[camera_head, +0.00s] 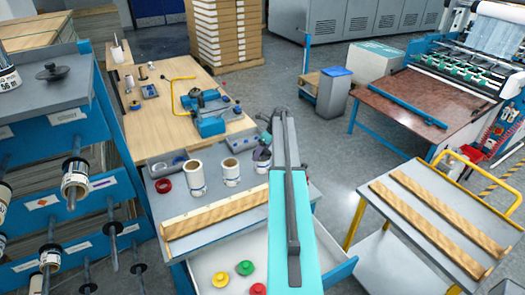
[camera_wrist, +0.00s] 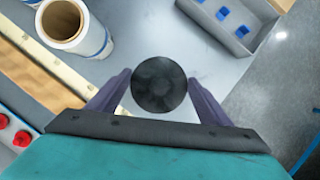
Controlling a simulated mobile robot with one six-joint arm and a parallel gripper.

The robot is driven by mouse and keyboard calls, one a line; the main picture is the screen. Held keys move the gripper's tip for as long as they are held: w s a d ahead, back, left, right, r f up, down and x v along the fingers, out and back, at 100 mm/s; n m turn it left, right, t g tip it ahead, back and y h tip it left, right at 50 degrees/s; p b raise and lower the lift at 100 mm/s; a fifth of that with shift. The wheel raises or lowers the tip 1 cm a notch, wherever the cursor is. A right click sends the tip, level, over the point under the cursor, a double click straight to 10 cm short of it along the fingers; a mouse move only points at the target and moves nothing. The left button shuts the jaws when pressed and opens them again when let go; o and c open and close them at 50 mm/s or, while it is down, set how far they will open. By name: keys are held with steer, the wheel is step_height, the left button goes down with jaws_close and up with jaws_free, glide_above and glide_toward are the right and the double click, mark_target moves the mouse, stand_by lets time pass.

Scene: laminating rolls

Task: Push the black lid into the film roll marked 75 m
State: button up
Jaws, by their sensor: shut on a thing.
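My gripper (camera_wrist: 159,79) is shut on the black lid (camera_wrist: 159,86), a round dark disc between its two fingers in the wrist view. Grey table shows around the lid; whatever is directly under it is hidden. A white film roll (camera_wrist: 72,26) with an open core stands up and left of the lid. In the head view, white rolls stand on the grey bench: a taller one (camera_head: 197,181) and a shorter one (camera_head: 231,174). A dark-topped shape (camera_head: 262,158) is beside my arm, partly hidden. I cannot read a 75 m mark on any roll.
A wooden strip (camera_head: 215,214) lies along the bench front. Below it, an open drawer (camera_head: 190,272) holds coloured knobs. A grey box with blue pieces (camera_wrist: 232,18) is at the upper right. Another black lid (camera_head: 52,72) rests on the left cabinet. A red ring (camera_head: 163,186) lies left of the rolls.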

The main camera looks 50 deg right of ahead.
steer(key=shift+f, duration=0.8)
stand_by(0.4)
steer(key=o, duration=1.1)
steer(key=shift+r+b, duration=0.2)
steer(key=shift+b, duration=0.15)
steer(key=b+v, duration=0.4)
steer(key=v, duration=0.9)
steer(key=shift+s+r, duration=0.2)
